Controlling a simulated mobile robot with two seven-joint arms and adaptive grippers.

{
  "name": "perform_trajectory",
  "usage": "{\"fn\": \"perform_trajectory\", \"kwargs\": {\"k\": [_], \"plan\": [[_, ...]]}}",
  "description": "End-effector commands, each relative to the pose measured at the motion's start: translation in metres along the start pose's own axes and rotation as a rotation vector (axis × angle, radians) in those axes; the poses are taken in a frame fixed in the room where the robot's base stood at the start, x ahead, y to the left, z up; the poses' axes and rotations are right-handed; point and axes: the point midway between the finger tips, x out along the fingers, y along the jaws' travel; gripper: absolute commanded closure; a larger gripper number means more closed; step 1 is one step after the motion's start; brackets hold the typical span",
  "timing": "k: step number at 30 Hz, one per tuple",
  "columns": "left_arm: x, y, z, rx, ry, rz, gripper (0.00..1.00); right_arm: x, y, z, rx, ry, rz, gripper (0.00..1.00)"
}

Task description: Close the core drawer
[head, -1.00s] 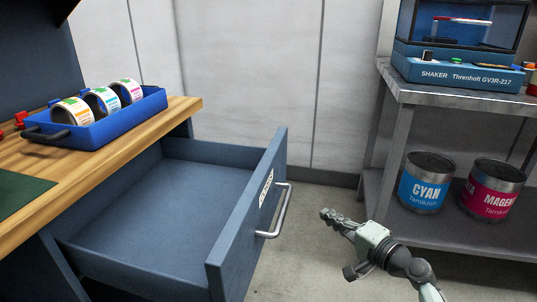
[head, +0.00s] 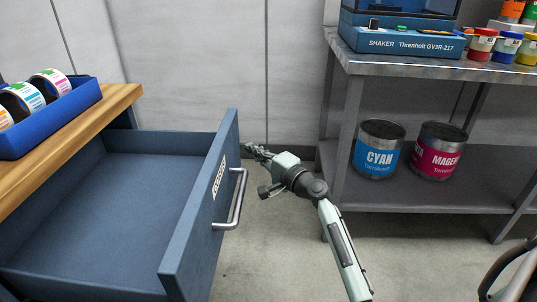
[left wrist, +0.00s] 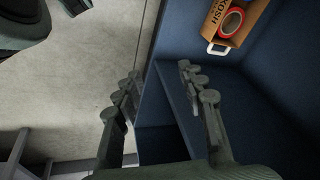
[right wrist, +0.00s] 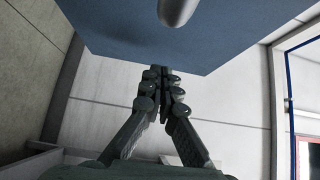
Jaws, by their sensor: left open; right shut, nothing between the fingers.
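The core drawer (head: 110,200) is blue-grey and stands pulled far out of the bench, empty where its inside shows in the head view. Its front carries a small label (head: 219,177) and a silver bar handle (head: 238,200). My right gripper (head: 249,150) is shut and empty beside the outer face of the drawer front, near its far end, beyond the handle. In the right wrist view its fingertips (right wrist: 160,72) overlap the edge of a blue panel (right wrist: 220,40); contact cannot be told. My left gripper (left wrist: 155,78) is open, with a blue panel edge showing between its fingers; it is outside the head view.
The wooden bench top (head: 118,98) holds a blue tray (head: 75,108) of label rolls. A metal shelf (head: 430,190) with cyan (head: 379,150) and magenta (head: 438,152) cans stands right. A cardboard box (left wrist: 237,22) with red tape shows in the left wrist view.

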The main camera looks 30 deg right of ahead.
Motion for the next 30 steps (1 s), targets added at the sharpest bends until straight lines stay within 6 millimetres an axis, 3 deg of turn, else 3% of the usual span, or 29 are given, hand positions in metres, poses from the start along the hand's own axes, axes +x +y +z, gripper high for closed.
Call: {"fn": "perform_trajectory", "kwargs": {"k": [6,22,30], "plan": [[0.009,0.002,0.002,0.001,-0.009,0.006,0.6,0.014,-0.001,0.013,-0.001,0.002,0.0,1.0],[0.011,0.002,0.003,0.002,-0.011,0.006,0.6,0.019,-0.001,0.019,-0.001,0.001,-0.001,1.0],[0.012,0.002,0.003,0.004,-0.01,0.006,0.6,0.053,-0.002,0.054,0.0,-0.003,-0.003,1.0]]}}
